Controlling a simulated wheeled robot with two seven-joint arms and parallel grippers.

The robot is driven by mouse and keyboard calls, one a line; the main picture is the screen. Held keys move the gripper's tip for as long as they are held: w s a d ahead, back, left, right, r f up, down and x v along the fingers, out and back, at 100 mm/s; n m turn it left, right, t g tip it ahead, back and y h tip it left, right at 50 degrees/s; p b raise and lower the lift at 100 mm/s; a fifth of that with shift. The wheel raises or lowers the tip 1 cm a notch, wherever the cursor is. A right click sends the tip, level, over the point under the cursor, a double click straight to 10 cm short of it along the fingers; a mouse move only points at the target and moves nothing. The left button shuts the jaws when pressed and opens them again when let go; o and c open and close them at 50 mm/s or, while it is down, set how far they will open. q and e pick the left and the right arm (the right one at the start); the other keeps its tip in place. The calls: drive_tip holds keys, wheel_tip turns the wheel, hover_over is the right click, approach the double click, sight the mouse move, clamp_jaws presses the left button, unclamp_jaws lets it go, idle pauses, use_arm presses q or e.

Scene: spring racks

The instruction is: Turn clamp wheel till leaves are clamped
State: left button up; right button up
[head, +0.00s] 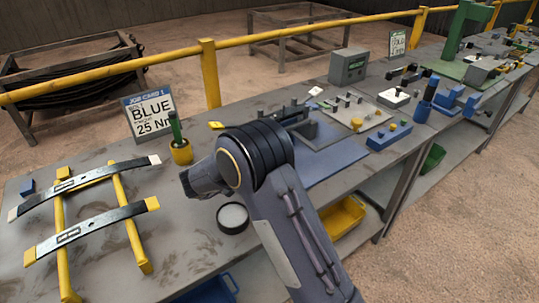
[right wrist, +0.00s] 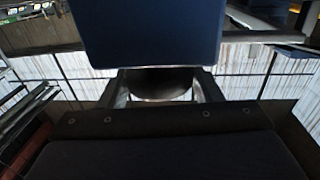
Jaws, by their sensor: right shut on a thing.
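In the head view my right arm crosses the middle of the picture and hides its own gripper. In the right wrist view the right gripper (right wrist: 162,90) has its two fingers on either side of a dark rounded thing (right wrist: 162,78) and is shut on it. I cannot tell whether this is the clamp wheel. A large dark blue block (right wrist: 145,30) fills the view just above it. A dark fixture (head: 303,127) shows partly behind my arm, by a blue mat (head: 335,158). Two leaf springs (head: 92,226) (head: 84,180) lie across yellow rails at the left. My left gripper is out of view.
A job card (head: 149,117) reading BLUE 25 Nm and a yellow cup with a green-handled tool (head: 181,150) stand behind my arm. A round lidded tin (head: 233,217) is beside it. A peg board (head: 350,112) and blue block (head: 389,137) lie right on the grey bench (head: 185,225).

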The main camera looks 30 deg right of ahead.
drive_tip(key=o, duration=1)
drive_tip(key=shift+c, duration=0.2)
drive_tip(key=shift+a, duration=0.1)
drive_tip(key=a+b, duration=0.1)
drive_tip(key=a, duration=0.6)
drive_tip(key=shift+a, duration=0.3)
drive_tip(key=shift+w, duration=0.1)
